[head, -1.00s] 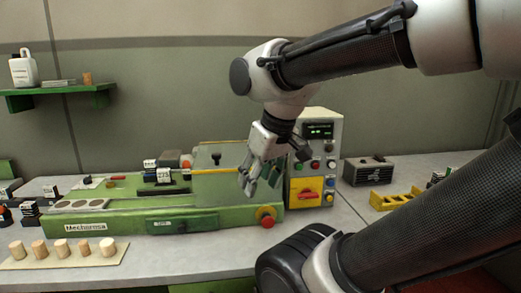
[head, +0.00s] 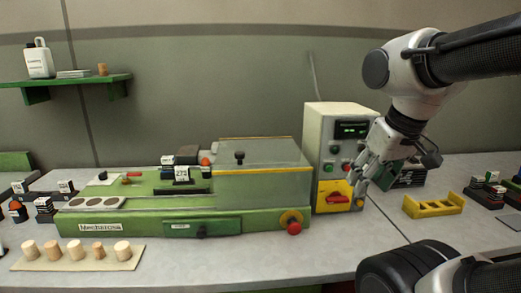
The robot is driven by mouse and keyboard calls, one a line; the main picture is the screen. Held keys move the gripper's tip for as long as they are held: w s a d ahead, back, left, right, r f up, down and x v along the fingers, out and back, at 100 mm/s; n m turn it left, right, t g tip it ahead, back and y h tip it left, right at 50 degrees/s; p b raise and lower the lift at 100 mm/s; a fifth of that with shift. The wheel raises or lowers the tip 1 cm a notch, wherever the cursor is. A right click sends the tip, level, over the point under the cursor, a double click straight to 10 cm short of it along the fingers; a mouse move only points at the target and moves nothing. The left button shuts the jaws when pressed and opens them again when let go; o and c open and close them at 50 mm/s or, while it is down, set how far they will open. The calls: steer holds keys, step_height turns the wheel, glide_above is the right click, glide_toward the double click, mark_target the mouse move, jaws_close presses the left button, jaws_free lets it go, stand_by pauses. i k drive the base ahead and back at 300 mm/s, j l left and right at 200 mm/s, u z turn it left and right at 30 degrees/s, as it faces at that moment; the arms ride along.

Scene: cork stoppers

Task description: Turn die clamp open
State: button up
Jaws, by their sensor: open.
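The green machine (head: 130,222) marked "Mechorosa" stands on the bench at left and middle. On its bed are a small block marked 273 (head: 181,174) and a small red-handled part (head: 133,175). I cannot tell for sure which part is the die clamp. My gripper (head: 357,192) is open and empty, pointing down in front of the control box (head: 326,130), right of the machine's clear cover (head: 265,158). It hides part of the box front. I cannot tell whether it touches the box.
A red emergency knob (head: 294,228) sticks out at the machine's front right. A yellow rack (head: 433,206) and a dark box (head: 410,178) stand at right. Several corks (head: 76,250) stand on a board at front left. The bench front middle is clear.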

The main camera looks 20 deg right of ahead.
mark_target(125, 175)
steer(key=i+j, duration=0.1)
steer(key=j, duration=2.2)
steer(key=i+j, duration=0.3)
steer(key=j, duration=0.25)
